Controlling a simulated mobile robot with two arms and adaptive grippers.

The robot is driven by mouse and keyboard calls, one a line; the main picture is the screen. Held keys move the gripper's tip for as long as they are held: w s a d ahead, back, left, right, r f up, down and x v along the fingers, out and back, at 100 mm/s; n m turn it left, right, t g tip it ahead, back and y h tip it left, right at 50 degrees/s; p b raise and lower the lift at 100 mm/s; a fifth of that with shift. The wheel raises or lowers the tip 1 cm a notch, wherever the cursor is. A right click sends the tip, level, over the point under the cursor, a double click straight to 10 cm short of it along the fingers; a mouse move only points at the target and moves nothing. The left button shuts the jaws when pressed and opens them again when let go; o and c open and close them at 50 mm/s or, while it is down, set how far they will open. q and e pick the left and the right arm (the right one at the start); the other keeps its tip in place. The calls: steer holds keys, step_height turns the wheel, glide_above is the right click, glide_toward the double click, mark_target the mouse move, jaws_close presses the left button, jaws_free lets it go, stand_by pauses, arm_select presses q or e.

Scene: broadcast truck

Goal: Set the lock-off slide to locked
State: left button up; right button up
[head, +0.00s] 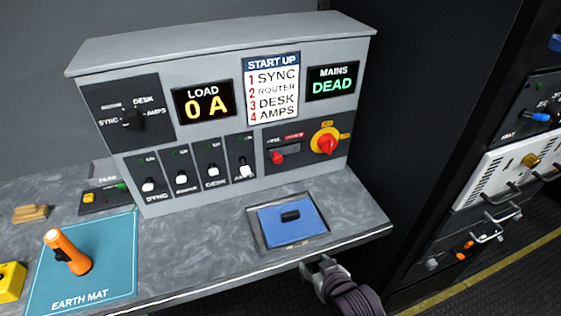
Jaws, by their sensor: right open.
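The lock-off slide is a small red knob (278,158) in a dark panel at the right of the grey console. It sits at the left end of its slot, under a small label strip with a red part to the right; the wording is too small to read surely. Next to it is a red rotary switch (326,143) on a yellow disc. My right gripper (319,264) is open and empty, low at the counter's front edge, well below and apart from the slide. My left gripper is not in view.
A blue tray (290,234) with a black handle lies on the counter between gripper and panel. Several white-tipped switches line the console's left. A dark rack (440,120) stands right.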

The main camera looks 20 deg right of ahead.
mark_target(278, 160)
steer(key=w+a+r+t, duration=0.1)
steer(key=w+r+t, duration=0.3)
steer(key=r, duration=0.4)
steer(key=w+a+r+t, duration=0.1)
steer(key=w+r+t, duration=0.35)
steer(key=r, duration=0.35)
steer(key=shift+g+y, duration=0.3)
steer(key=shift+g, duration=0.05)
steer(key=w+p, duration=0.1)
steer(key=w, duration=0.3)
steer(key=w+p, duration=0.1)
steer(key=w, duration=0.4)
steer(key=w+a, duration=0.1)
steer(key=w, duration=0.3)
steer(key=shift+w+f+p, duration=0.35)
steer(key=shift+p, duration=0.05)
